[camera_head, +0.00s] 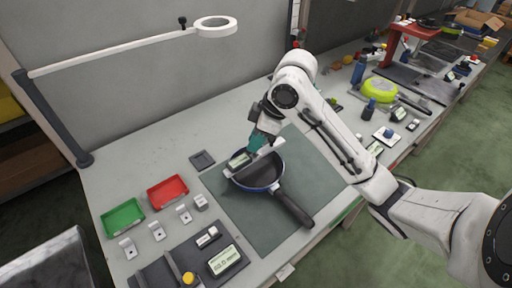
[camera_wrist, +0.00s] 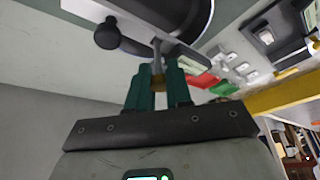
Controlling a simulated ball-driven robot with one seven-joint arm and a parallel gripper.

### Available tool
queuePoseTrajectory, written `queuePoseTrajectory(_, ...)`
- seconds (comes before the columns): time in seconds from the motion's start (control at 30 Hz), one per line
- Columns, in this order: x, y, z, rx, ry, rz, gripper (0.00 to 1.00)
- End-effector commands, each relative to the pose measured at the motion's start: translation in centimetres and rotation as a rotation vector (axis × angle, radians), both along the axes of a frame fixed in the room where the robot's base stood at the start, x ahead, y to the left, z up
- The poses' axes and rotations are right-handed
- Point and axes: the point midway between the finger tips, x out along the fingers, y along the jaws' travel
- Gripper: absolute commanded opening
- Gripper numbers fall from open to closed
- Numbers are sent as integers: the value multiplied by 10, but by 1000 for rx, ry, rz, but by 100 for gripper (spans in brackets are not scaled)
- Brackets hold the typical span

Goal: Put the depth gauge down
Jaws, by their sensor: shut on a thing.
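My gripper (camera_head: 256,141), with teal fingers, is shut on the depth gauge. It also shows in the wrist view (camera_wrist: 157,88), where a narrow part of the gauge (camera_wrist: 157,64) sits between the fingertips. In the head view the gauge has a pale display (camera_head: 239,160) and a light bar, held over the far side of a dark pan with a blue rim (camera_head: 262,189). The fingers hide part of the gauge. I cannot tell whether it touches the pan.
The pan rests on a grey-green mat (camera_head: 240,216), its black handle (camera_head: 294,208) pointing toward the front edge. A red tray (camera_head: 168,192), a green tray (camera_head: 122,217) and several small pale blocks stand left. A dark mat (camera_head: 180,262) holds other instruments. A ring lamp (camera_head: 217,27) overhangs the back.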

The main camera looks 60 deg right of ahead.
Motion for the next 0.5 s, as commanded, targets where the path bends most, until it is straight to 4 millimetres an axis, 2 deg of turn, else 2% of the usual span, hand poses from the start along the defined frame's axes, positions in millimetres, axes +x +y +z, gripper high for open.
queuePoseTrajectory(0.1,-1,-1,-18,2,2,-4,0)
queuePoseTrajectory(0.2,-1,0,-27,1,1,-1,0)
queuePoseTrajectory(0.5,0,0,-30,0,0,0,0)
